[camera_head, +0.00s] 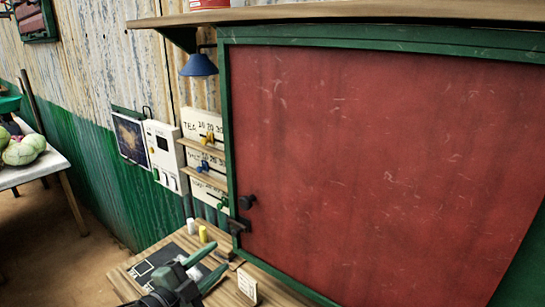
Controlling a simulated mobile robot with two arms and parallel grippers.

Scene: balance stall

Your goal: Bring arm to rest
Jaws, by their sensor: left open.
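My left gripper (219,256) is low in the head view, over the wooden counter (120,279). Its two greenish fingers point up and to the right and are spread apart. I see nothing between them. Its dark body and wrist run off the bottom edge of the view. My right arm and gripper are not in view.
A large red panel (370,150) in a green frame, with a black knob (247,202), fills the right side. A yellow cylinder (203,234), a white cylinder (191,226) and a small white card (247,285) stand near the gripper. A blue lamp (199,66) hangs above.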

